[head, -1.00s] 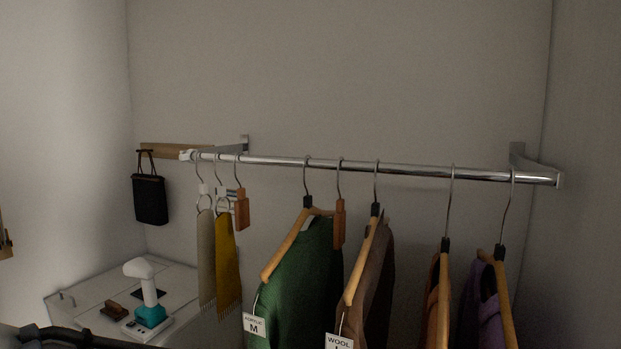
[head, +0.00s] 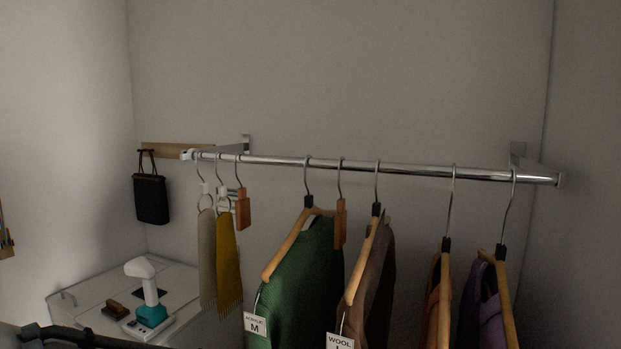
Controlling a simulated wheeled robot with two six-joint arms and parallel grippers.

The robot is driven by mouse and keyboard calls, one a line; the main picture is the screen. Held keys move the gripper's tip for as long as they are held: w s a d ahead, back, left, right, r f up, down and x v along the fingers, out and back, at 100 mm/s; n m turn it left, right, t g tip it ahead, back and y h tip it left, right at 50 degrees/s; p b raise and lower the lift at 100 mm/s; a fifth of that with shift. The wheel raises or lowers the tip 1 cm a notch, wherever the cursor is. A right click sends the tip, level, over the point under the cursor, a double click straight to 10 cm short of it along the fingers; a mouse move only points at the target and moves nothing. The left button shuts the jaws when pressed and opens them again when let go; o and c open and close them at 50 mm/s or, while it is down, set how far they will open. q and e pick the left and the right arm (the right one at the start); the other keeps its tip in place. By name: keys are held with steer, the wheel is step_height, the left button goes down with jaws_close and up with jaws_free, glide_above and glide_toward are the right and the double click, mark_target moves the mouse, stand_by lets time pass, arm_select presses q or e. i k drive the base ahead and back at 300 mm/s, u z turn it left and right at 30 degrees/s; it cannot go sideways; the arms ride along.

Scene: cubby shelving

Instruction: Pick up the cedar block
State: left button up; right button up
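Two reddish-brown wooden blocks that look like cedar hang on hooks from the chrome rod (head: 420,171) in the head view. One cedar block (head: 243,208) hangs left of centre, just right of the mustard scarf (head: 228,255). The other, longer cedar block (head: 340,222) hangs between the green garment (head: 300,275) and the brown garment (head: 375,270), close to both. I cannot tell which one the task names. Neither of my grippers can be made out in the head view.
A grey-beige scarf (head: 206,250), an orange-brown garment (head: 434,300) and a purple garment (head: 487,305) also hang there. A black bag (head: 151,198) hangs at the left wall. A white-and-teal device (head: 149,295) and a small brown object (head: 115,309) are on the white surface (head: 85,290).

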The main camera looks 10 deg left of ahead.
mark_target(243, 206)
steer(key=u, duration=2.3)
steer(key=i, duration=0.95)
steer(key=z, duration=2.05)
